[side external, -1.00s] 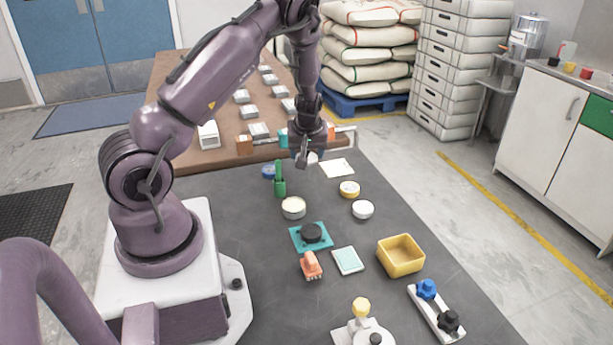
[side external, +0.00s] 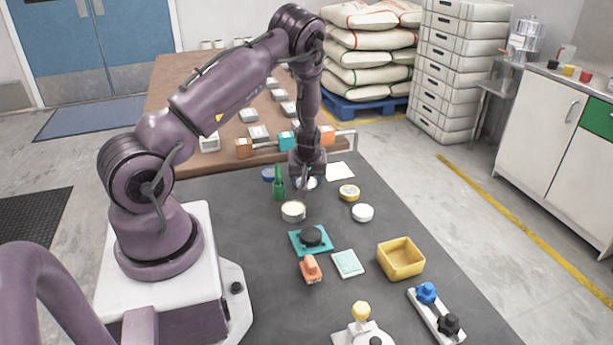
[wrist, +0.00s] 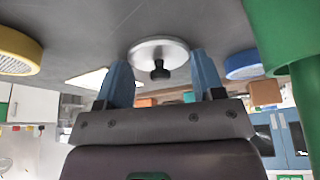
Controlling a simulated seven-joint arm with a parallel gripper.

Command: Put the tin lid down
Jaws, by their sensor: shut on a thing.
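The tin lid (wrist: 145,52) is a pale, shiny disc with a dark knob facing my palm in the wrist view. My gripper (wrist: 161,58) is shut on it, with one blue-grey finger at each side of the rim. In the side view, my gripper (side external: 305,184) points down, and the lid (side external: 312,184) shows as a pale patch beneath it, low over the far part of the dark mat. I cannot tell whether the lid touches the mat. An open round tin (side external: 293,212) with pale contents stands nearer the camera, apart from the lid.
A green upright object (side external: 279,188) and a blue disc (side external: 267,174) are close on the left. A yellow bin (side external: 401,259) stands nearer the camera.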

